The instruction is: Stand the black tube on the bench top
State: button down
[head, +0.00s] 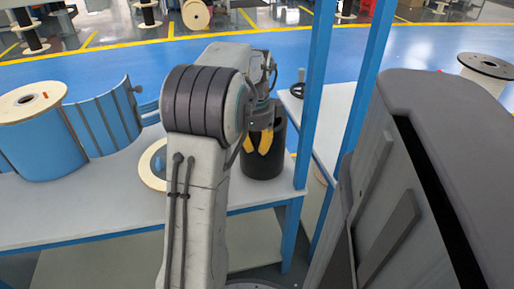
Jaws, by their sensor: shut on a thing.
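The black tube (262,169) is upright at the right end of the grey bench top (90,207). My gripper (257,146), with yellow fingertips, is at the tube's near side and shut on it. My arm hides part of the tube's upper left, and the exact grip on its wall is hard to see. The tube's lower end is at the bench top or very close above it; I cannot tell whether it touches.
A large blue spool (40,140) and a blue ribbed part (105,122) stand on the left of the bench. A pale disc with a blue centre (150,182) lies left of the tube. Blue posts (316,90) rise just right of it. A second table (330,118) is beyond.

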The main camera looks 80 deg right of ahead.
jog(key=shift+f, duration=0.2)
jog(key=c, duration=1.2)
grip_release()
jog(key=shift+c, duration=0.2)
jog(key=shift+a+r+p, duration=0.15)
jog(key=shift+r+p, duration=0.7)
jog(key=shift+r, duration=1.1)
jog(key=shift+a+r+p, duration=0.15)
jog(key=shift+r+p, duration=0.7)
jog(key=shift+r, duration=1.1)
